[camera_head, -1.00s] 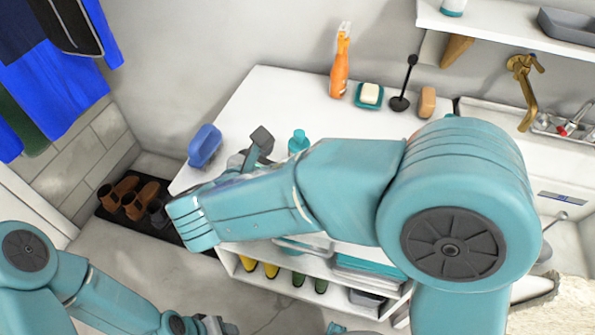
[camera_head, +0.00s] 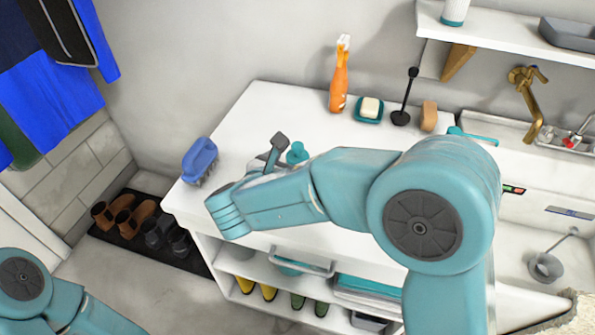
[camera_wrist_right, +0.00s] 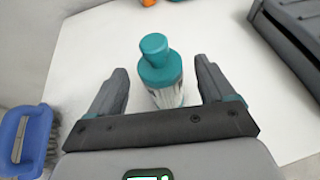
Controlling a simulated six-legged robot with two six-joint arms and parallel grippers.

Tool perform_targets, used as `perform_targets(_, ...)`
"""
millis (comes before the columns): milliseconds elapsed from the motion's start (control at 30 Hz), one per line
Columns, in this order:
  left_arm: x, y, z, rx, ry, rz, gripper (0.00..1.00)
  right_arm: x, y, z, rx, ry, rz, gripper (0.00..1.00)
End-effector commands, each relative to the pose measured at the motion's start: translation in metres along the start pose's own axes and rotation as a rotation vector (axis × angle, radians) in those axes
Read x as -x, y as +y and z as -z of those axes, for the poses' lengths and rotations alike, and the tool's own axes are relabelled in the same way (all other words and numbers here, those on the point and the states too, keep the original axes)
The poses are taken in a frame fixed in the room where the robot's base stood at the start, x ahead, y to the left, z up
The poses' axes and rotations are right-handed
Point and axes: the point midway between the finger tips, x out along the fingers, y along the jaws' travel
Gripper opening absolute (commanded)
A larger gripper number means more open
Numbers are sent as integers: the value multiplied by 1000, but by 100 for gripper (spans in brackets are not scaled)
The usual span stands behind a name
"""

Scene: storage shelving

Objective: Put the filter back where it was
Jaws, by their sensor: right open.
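I cannot tell for sure which thing is the filter. A bottle with a teal top (camera_head: 297,152) and a pale, ribbed-looking lower part stands on the white counter (camera_head: 255,105). In the right wrist view the bottle (camera_wrist_right: 158,62) appears between the two dark fingers of my right gripper (camera_wrist_right: 160,82), with a gap on both sides. The right gripper (camera_head: 272,157) is open and empty, near the counter top; my right arm hides part of it. My left arm shows at lower left, but its gripper is out of view.
A blue brush (camera_head: 200,158) is left of the right gripper. Orange spray bottle (camera_head: 340,82), soap dish (camera_head: 369,110) and black-handled tool (camera_head: 403,105) stand at the back. A grey cup-like strainer (camera_head: 545,267) is in the sink at right. A dark grey box (camera_wrist_right: 292,40) shows at right.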

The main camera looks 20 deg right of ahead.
Motion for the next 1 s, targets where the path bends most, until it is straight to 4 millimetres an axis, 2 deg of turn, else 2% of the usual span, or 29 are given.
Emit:
perform_targets(100,-5,-2,0,0,0,0,51,-22,-1,3,0,1,3,82)
perform_targets(233,-6,-2,0,0,0,0,51,-39,-1,2,-1,1,2,82)
perform_targets(533,-6,-2,0,0,0,0,51,-44,0,1,1,0,0,82)
perform_targets(700,-6,-2,0,0,0,0,51,-44,0,1,0,0,0,27)
perform_targets(733,-6,-2,0,0,0,0,51,-44,0,1,0,0,0,22)
perform_targets(767,-6,-2,0,0,0,0,51,-44,0,1,0,0,0,22)
perform_targets(800,-6,-2,0,0,0,0,51,-44,0,0,0,-1,0,16)
perform_targets(1000,-6,-2,0,0,0,0,51,-43,0,-2,-1,-1,0,16)
